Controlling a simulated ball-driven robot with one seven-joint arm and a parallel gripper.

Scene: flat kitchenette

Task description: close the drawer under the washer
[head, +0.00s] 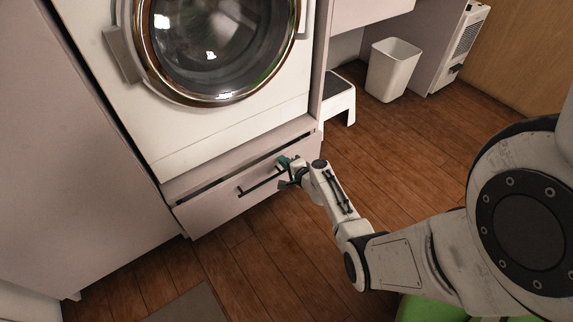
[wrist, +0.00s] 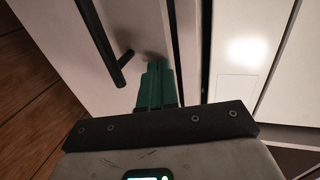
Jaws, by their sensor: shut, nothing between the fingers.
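The drawer (head: 212,208) under the washer (head: 120,98) has a pale front and stands out a little, with a dark gap along its top edge. Its dark bar handle (head: 258,184) also shows in the wrist view (wrist: 99,40), left of the fingers. My gripper (head: 284,161) is at the right part of the drawer front, near its top edge and by the handle's right end. In the wrist view its green fingers (wrist: 156,66) are shut together and empty, pointing at the drawer front (wrist: 142,28). I cannot tell whether the tips touch it.
A tall pale cabinet (head: 75,150) stands left of the washer. A white step stool (head: 341,101) and a white bin (head: 393,70) are to the right. A grey mat (head: 190,306) lies at the bottom. The wooden floor (head: 265,260) before the drawer is clear.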

